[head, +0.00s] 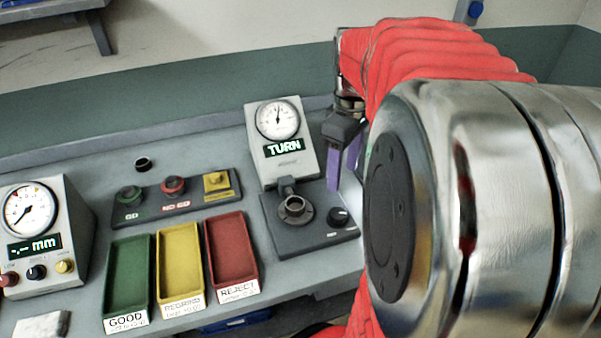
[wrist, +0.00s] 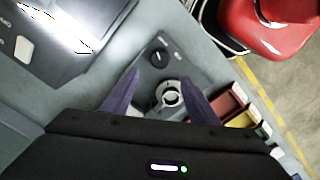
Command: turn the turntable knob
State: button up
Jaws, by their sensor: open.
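The turntable knob (head: 338,215) is a small black round dial at the right end of a dark base plate (head: 282,238). It also shows in the wrist view (wrist: 159,58), beyond and between my fingertips. A metal ring-shaped holder (head: 294,209) stands on the same plate, left of the knob. A gauge box (head: 286,170) with a dial and a lit "TURN" display rises behind it. My gripper (head: 346,168), with purple fingers, is open and empty above and behind the knob in the head view. In the wrist view (wrist: 158,82) its fingers are spread apart, and neither touches the knob.
Green (head: 129,288), yellow (head: 180,268) and red (head: 231,252) trays lie left of the plate. Behind them is a button panel (head: 176,197) and a small dark ring (head: 143,164). A second gauge box (head: 43,236) stands far left. A red seat (wrist: 275,25) shows off the bench.

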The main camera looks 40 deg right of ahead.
aim_at(338, 212)
notch_tip(338, 212, down, 13)
jog(key=shift+f, duration=0.1)
dwell(0.5)
jog(key=shift+c, duration=0.4)
jog(key=c, duration=0.9)
jog(key=shift+a, duration=0.1)
jog(key=shift+c, duration=0.3)
